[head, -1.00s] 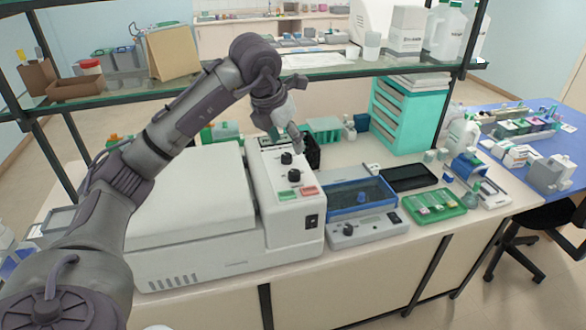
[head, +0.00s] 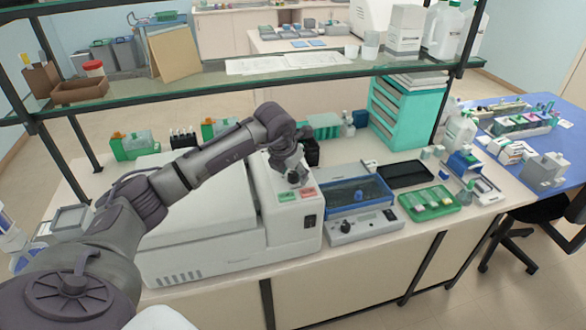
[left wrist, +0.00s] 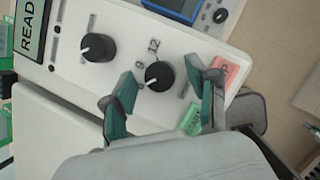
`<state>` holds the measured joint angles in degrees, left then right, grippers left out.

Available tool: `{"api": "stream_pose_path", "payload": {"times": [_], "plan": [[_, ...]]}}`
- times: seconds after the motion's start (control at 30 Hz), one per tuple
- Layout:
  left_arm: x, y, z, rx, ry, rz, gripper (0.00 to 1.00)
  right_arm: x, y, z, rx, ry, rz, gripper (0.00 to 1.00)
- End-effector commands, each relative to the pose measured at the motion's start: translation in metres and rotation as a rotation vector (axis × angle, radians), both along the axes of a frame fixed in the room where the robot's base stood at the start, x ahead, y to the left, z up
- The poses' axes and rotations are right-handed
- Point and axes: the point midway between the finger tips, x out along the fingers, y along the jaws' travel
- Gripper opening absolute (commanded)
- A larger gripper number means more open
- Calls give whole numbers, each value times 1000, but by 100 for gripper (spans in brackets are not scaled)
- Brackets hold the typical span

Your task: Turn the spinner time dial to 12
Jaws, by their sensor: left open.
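The spinner (head: 270,222) is a white machine on the bench. Its time dial (left wrist: 159,75) is a round black knob with 9 and 12 printed beside it in the left wrist view. The knob's white mark seems to point to the lower left, away from the 12. My left gripper (left wrist: 168,88) is open, with one teal-padded finger on each side of the dial; I cannot tell whether they touch it. In the head view my left gripper (head: 293,174) is over the panel and mostly hides the knobs. My right gripper is not in view.
A second black knob (left wrist: 98,47) is near the dial, beside a READY display (left wrist: 29,27). A red button (left wrist: 230,69) and a green button (left wrist: 189,119) lie close to the fingers. A blue-lidded device (head: 358,196) stands right of the spinner. A glass shelf (head: 210,85) spans above.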

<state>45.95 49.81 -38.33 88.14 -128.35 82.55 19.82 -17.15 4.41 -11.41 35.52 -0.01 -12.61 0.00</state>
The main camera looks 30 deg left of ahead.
Motion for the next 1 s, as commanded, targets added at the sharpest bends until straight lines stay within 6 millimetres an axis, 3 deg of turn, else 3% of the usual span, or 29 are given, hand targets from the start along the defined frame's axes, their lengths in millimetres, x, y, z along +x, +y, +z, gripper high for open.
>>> {"api": "stream_pose_path", "payload": {"times": [0.27, 0.6, 1.0], "plan": [[0, 0, -1, 0, 0, 0, 57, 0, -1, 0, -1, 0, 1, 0], [0, 0, -1, 1, 0, 0, 0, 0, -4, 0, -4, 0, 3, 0], [0, 2, -3, 3, -2, -76, 0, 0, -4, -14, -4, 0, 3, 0]]}}
